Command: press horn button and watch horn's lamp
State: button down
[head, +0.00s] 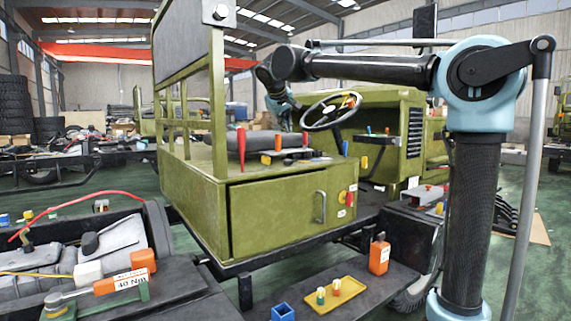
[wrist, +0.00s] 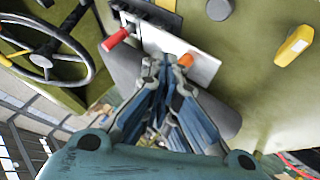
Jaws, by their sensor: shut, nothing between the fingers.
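My gripper (wrist: 165,68) is shut and empty in the wrist view, its fingertips over a white plate (wrist: 190,45) that carries an orange knob (wrist: 186,60) and a red-handled lever (wrist: 116,39). I cannot tell which control is the horn button or which part is the horn's lamp.
A yellow block (wrist: 294,46) stands at the right of the wrist view. A bench (head: 350,305) in front holds a yellow tray (head: 337,294) and an orange bottle (head: 379,256).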

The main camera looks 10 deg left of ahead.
send_over(288, 162)
jog(key=w+a, duration=0.1)
jog(key=w, duration=0.1)
jog(key=shift+s+a+f, duration=0.1)
jog(key=shift+f, duration=2.1)
jog(key=shift+a+f, duration=0.1)
jog(key=shift+f, duration=2.1)
jog(key=shift+f, duration=0.15)
jog(key=shift+s+f, duration=0.1)
jog(key=shift+f, duration=0.1)
jog(key=shift+f, duration=0.6)
jog(key=shift+r, duration=1)
jog(key=shift+r, duration=0.1)
